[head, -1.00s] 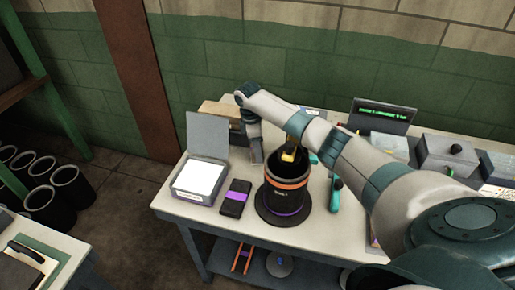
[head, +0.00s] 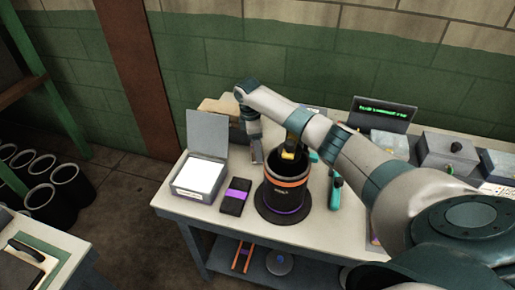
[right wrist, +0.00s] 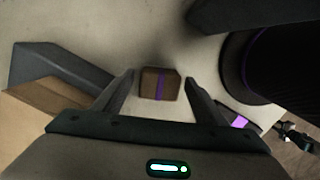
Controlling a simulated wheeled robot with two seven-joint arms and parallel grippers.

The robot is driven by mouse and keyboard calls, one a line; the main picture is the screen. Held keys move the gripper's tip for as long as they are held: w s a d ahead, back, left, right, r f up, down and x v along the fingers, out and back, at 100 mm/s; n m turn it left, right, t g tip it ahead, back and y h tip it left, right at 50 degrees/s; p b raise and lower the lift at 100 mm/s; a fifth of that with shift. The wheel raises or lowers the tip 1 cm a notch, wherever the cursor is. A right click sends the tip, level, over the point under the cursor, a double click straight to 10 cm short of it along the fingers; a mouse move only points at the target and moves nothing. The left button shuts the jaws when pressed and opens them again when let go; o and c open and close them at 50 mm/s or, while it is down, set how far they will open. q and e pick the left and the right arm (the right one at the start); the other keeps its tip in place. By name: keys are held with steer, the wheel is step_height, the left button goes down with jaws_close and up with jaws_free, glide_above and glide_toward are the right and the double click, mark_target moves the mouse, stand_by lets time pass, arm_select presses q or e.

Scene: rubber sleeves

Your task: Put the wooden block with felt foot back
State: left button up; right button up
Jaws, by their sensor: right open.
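The wooden block (right wrist: 151,84), brown with a purple stripe, sits on the pale tabletop in the right wrist view. My right gripper (right wrist: 160,88) is open, with one finger on either side of the block and visible gaps between. I cannot tell how far above the block the fingertips are. In the head view my right gripper (head: 257,156) points down behind the dark cylinder, and the block is not discernible there. The block's underside and any felt foot are hidden. My left gripper is not in view.
A black cylinder (head: 285,195) with orange and purple bands stands on a round base, close to my right gripper. A dark pad with a purple band (head: 235,196) and an open-lidded white box (head: 198,178) lie left of it. A dark-walled brown container (right wrist: 62,62) is at left.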

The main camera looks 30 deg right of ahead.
step_height(320, 180, up, 11)
steer(key=a+b, duration=0.1)
steer(key=b, duration=0.1)
steer(key=shift+w+a+r, duration=0.15)
steer(key=shift+w+r, duration=0.05)
steer(key=shift+w, duration=0.1)
stand_by(0.4)
